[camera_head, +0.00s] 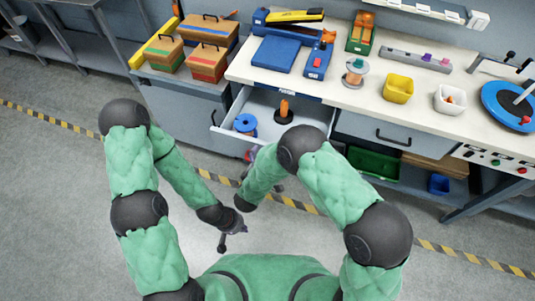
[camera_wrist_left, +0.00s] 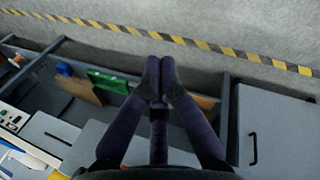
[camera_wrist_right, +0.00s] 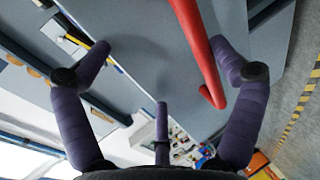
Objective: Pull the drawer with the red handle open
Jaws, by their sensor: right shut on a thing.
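The drawer (camera_head: 221,131) stands pulled out from under the worktop, with a blue spool (camera_head: 245,124) and an orange item on a black base (camera_head: 284,110) inside. Its red handle (camera_head: 249,154) shows only in part, mostly hidden by my right arm. In the right wrist view the red handle (camera_wrist_right: 197,45) is a long bar close to the right finger of my right gripper (camera_wrist_right: 160,43), which is shut on it. My left gripper (camera_head: 232,236) is away from the drawer above the floor; its fingertips meet and it is empty in the left wrist view (camera_wrist_left: 159,75).
A closed drawer with a dark handle (camera_head: 393,137) is to the right. Boxes (camera_head: 207,62) stand at the left. The floor around my left gripper is clear.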

